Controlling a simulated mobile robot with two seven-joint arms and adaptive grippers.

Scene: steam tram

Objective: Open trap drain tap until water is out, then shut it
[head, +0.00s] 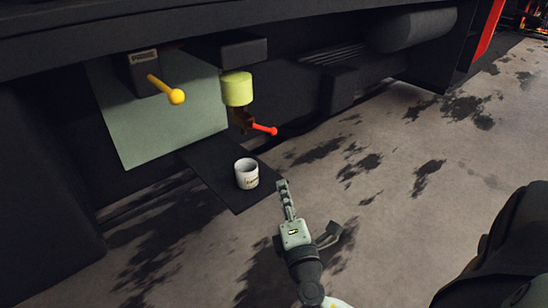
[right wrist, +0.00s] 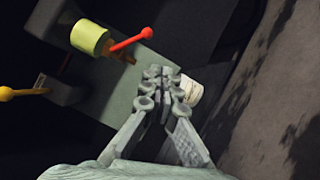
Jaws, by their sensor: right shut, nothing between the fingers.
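The trap is a yellow-green cylinder (head: 237,88) under the vehicle's side, with a brownish tap body (head: 242,119) below it. The tap's red lever (head: 262,129) with a ball end points out to the right. In the right wrist view the cylinder (right wrist: 90,37) and red lever (right wrist: 131,39) lie beyond and above the fingertips. My right gripper (head: 283,184) is shut and empty, below and apart from the lever, beside the white mug. No water stream shows at the tap. My left gripper is not in view.
A white mug (head: 247,173) stands on a dark flat plate (head: 213,176) below the tap. A yellow lever (head: 166,89) with a ball end sticks out at the left, before a grey-green panel (head: 145,135). The stained ground (head: 400,215) is open to the right.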

